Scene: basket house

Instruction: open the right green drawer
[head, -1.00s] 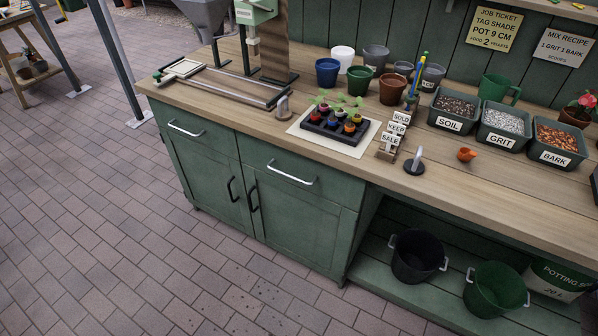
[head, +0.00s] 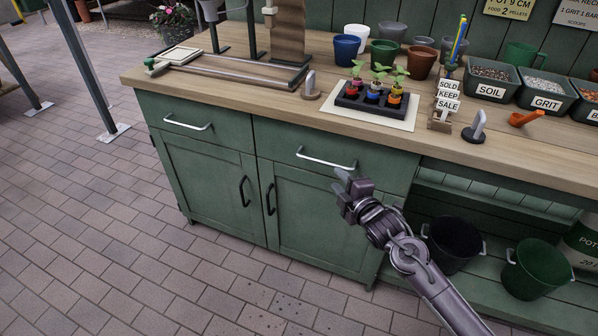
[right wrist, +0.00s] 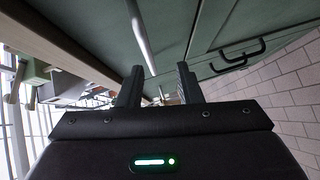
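The right green drawer (head: 300,140) is closed in the bench front, above a cabinet door. Its silver bar handle (head: 326,160) runs across the front and shows in the right wrist view as a pale bar (right wrist: 143,38). My right gripper (head: 343,182) is just below and in front of the handle's right end. In the right wrist view the gripper's two fingers (right wrist: 160,88) stand apart with nothing held, and the bar lies ahead of the gap. Whether the fingers touch the bar cannot be told. My left gripper is not in view.
The left drawer (head: 190,118) is closed. Black door handles (head: 270,199) sit below. A plant tray (head: 368,101), label block (head: 444,105) and pots stand on the wooden worktop (head: 330,112). Buckets (head: 455,240) stand on the lower shelf at right. Open paving lies in front.

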